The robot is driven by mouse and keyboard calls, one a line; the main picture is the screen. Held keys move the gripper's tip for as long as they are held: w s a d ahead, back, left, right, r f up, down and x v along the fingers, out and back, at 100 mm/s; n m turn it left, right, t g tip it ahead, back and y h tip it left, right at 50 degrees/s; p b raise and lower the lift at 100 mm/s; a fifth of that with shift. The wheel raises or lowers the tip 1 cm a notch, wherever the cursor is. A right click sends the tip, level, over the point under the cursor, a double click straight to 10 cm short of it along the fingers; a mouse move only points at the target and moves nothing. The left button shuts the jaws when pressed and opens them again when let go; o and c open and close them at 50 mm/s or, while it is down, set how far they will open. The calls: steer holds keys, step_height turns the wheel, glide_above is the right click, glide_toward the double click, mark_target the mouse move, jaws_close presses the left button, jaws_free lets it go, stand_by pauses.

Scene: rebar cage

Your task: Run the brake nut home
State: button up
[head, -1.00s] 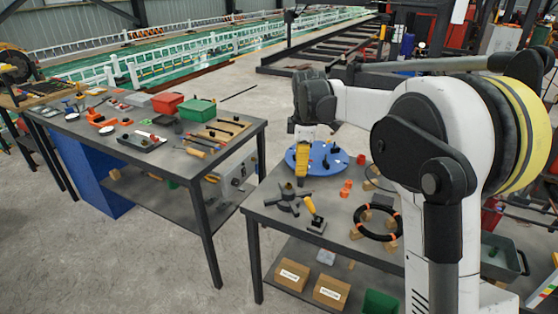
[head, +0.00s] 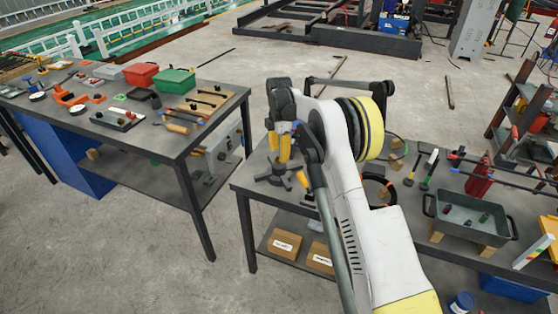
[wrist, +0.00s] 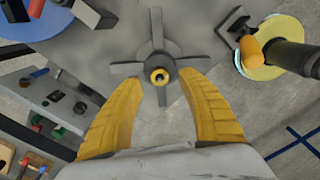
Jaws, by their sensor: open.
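A dark grey four-armed stand (head: 268,179) sits on the near workbench, and it also shows in the wrist view (wrist: 122,69). At its hub is a round post top with a small yellow ring (wrist: 159,75) around a dark centre. I cannot tell for sure whether this ring is the brake nut. My gripper (head: 284,150) points down over the stand. In the wrist view its yellow fingers (wrist: 160,82) are spread wide on either side of the hub, with nothing between them that they visibly touch. The hub's lower part is hidden in the head view.
A second bench (head: 165,140) stands at the left with a green bin (head: 175,81) and a red bin (head: 141,74). A grey tray (head: 470,219) is on the near bench's right side. Labelled boxes (head: 284,245) sit on its lower shelf. Concrete floor separates the benches.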

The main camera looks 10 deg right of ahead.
steer(key=shift+f, duration=1.25)
jaws_close()
steer(key=shift+m, duration=0.3)
